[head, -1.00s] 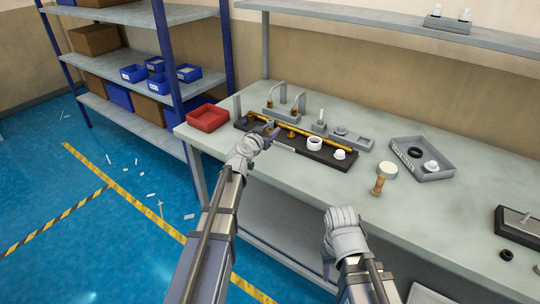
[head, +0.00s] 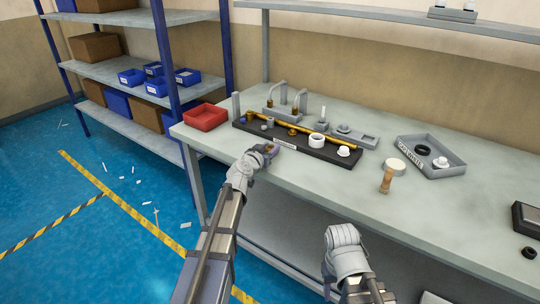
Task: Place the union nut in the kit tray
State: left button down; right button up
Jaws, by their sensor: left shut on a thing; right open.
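My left gripper (head: 270,149) is at the front edge of the black parts board (head: 330,157). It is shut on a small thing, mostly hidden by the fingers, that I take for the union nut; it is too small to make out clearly. The grey kit tray (head: 455,170) lies to the right on the bench, well apart from the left gripper. A black ring (head: 422,150) and a white part (head: 441,163) are in it. My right gripper (head: 342,236) is open and empty in front of the bench edge.
On the bench (head: 330,190), a white disc (head: 395,166) and an upright wooden-handled tool (head: 387,180) stand between board and kit tray. A red bin (head: 206,117) is at the left. Grey fixtures (head: 290,108) stand behind the board. The front middle is clear.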

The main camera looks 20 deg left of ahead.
pick_arm(q)
jog(key=shift+f, duration=0.25)
jog(key=shift+c, duration=2.2)
grip_release()
